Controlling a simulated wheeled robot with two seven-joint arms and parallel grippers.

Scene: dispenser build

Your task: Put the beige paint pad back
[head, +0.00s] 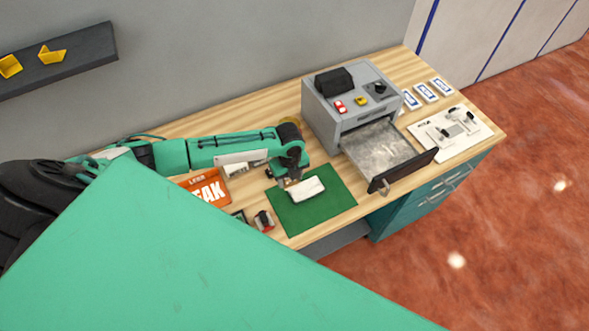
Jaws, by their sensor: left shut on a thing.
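A pale, off-white flat pad (308,189), which looks like the beige paint pad, is over the green mat (322,209). My left gripper (288,182) reaches down at the pad's left end and is shut on it. I cannot tell whether the pad touches the mat or hangs just above it. The fingertips are small and partly hidden by the wrist. My right gripper is not in view.
A grey dispenser cabinet (322,111) has its drawer (378,152) pulled out, right of the mat. A white board with parts (452,134) and several small cards lie farther right. An orange box (208,190) and a small red-and-black item (264,221) are left of the mat.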

